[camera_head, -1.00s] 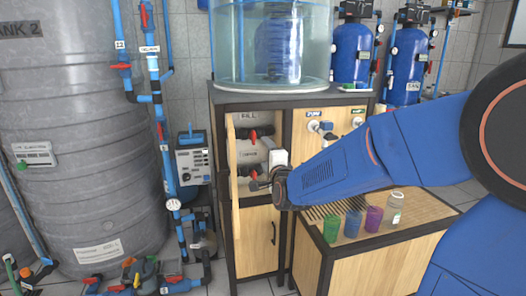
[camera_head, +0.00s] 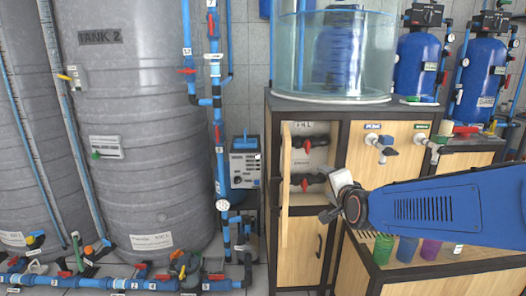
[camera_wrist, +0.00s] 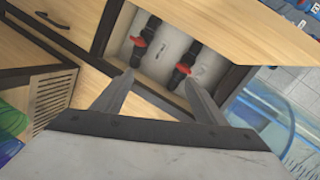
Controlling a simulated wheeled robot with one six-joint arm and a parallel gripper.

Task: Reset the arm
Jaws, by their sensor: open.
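My gripper (camera_wrist: 160,82) is open and empty in the wrist view. Its two grey fingers are spread and point towards an open cabinet compartment. In the head view my gripper (camera_head: 333,203) is at the end of my blue arm, just right of the open compartment, and its fingers are hard to make out. Two black valves with red handles, the upper (camera_head: 309,142) and the lower (camera_head: 309,180), sit inside the compartment. They also show beyond the fingertips in the wrist view, one (camera_wrist: 146,32) left of the other (camera_wrist: 185,62). The fingers appear apart from both.
The narrow wooden cabinet door (camera_head: 286,190) stands open left of the compartment. A clear tank (camera_head: 290,60) is on the cabinet top. Coloured cups, including a green one (camera_head: 383,248), stand on a low bench under my arm. Large grey tanks (camera_head: 140,130) and floor pipes (camera_head: 125,283) fill the left.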

